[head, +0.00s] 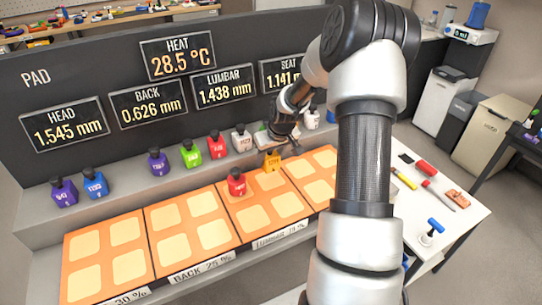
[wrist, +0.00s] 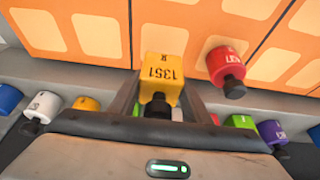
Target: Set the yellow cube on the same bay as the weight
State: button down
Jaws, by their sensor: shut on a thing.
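The yellow cube (head: 272,161) has a black knob on it and a label reading 1351 in the wrist view (wrist: 163,68). My gripper (head: 273,152) is shut on it, with one finger on each side in the wrist view. The cube is at the back of the lumbar panel (head: 290,222), by its back-right pad. I cannot tell whether it touches the panel. A red weight (head: 237,184) with a black knob stands upright on that panel's back-left pad, apart from the cube. The red weight also shows in the wrist view (wrist: 225,66).
Purple (head: 158,162), green (head: 190,153), red (head: 217,145) and white (head: 241,138) weights, among others, line the grey ledge behind the panels. The back panel (head: 190,230) is bare. A side table with tools (head: 430,175) stands right of my arm.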

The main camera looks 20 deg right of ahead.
aim_at(273, 160)
jog(key=shift+w+f, duration=0.15)
jog(key=shift+f, duration=2.5)
jog(key=shift+f, duration=0.1)
jog(key=shift+f+b, duration=0.15)
jog(key=shift+b, duration=0.2)
jog(key=c, duration=1)
grip_release()
jog(key=shift+r, duration=0.25)
jog(key=v, duration=0.4)
jog(key=p+v, duration=0.1)
jog(key=v, duration=0.7)
jog(key=shift+s+f, duration=0.15)
jog(key=shift+s, duration=0.1)
